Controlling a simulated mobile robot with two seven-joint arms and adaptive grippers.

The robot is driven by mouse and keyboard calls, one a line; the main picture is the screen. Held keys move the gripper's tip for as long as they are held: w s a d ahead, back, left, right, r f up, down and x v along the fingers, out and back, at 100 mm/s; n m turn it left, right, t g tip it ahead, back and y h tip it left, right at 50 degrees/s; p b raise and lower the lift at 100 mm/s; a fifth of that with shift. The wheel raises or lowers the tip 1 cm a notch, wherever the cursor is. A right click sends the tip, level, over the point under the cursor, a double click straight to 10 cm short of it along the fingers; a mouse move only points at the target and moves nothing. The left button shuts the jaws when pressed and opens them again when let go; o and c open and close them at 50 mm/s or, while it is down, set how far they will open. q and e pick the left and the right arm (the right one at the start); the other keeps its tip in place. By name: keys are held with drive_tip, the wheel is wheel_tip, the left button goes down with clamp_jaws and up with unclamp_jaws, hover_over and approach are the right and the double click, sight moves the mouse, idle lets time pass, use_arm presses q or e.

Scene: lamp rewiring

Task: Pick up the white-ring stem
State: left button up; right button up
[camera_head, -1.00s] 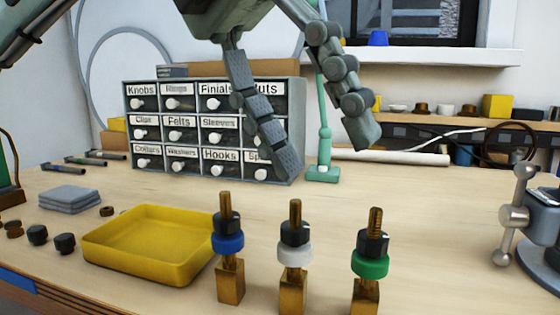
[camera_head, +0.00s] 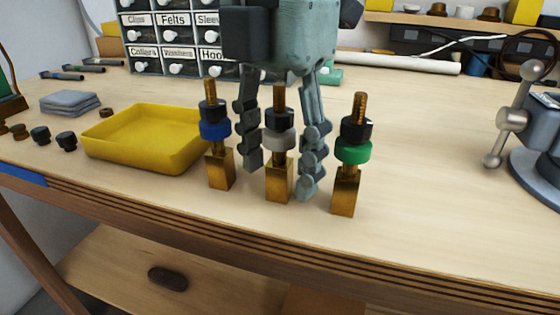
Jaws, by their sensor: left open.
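The white-ring stem (camera_head: 279,140) stands upright near the table's front edge, with a brass base, a white ring, a black collar and a threaded top. My left gripper (camera_head: 280,180) points down behind and around it, one finger on each side. The fingers are apart and the gripper is open; I cannot tell whether either finger touches the stem. The blue-ring stem (camera_head: 215,130) stands to its left and the green-ring stem (camera_head: 353,152) to its right, close to the fingers. The right gripper is not in view.
A yellow tray (camera_head: 140,158) lies to the left, with grey cloths (camera_head: 70,103) and small dark knobs beyond it. A labelled drawer cabinet (camera_head: 145,55) stands behind. A metal vise (camera_head: 540,150) stands at the right. The table between the green-ring stem and vise is clear.

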use_arm(q)
drive_tip(key=shift+f, duration=0.3)
drive_tip(key=shift+c, duration=0.5)
clamp_jaws()
drive_tip(key=shift+r, duration=0.15)
